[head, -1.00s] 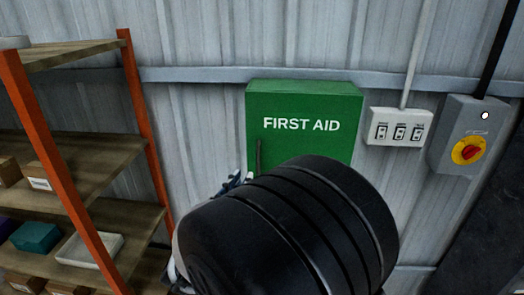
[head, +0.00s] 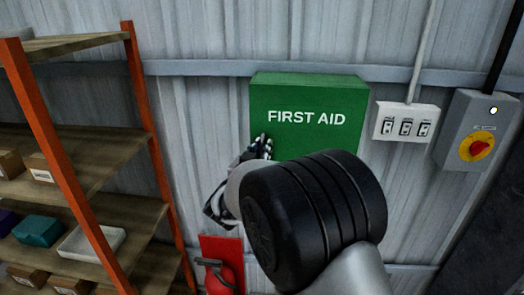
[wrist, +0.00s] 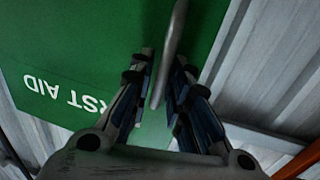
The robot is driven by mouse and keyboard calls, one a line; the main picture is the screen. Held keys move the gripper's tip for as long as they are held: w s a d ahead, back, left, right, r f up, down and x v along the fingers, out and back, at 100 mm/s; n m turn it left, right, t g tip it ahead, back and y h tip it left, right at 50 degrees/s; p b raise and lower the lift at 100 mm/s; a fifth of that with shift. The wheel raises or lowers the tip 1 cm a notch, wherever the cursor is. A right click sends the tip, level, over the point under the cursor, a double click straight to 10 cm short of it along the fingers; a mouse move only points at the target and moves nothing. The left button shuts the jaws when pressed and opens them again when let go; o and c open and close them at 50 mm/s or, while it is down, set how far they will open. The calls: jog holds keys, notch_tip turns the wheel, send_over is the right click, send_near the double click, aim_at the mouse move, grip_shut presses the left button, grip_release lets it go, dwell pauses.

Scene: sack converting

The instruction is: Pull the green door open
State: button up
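The green door (head: 318,118), lettered FIRST AID, is the front of a green wall cabinet and looks shut. It also fills the upper left of the wrist view (wrist: 75,45). Its grey bar handle (wrist: 171,45) shows in the wrist view, running between my fingers. In the head view the handle is hidden behind my gripper (head: 265,143), which is at the door's left edge. In the wrist view my gripper (wrist: 161,72) is open, with one finger on each side of the handle. I cannot tell whether either finger touches it.
An orange-posted shelf (head: 100,222) with boxes stands at the left. A red fire extinguisher (head: 222,272) is below the cabinet, partly behind my arm. A white switch box (head: 405,122) and a grey isolator with a red knob (head: 478,148) are on the wall at the right.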

jog(key=shift+c, duration=0.6)
grip_shut()
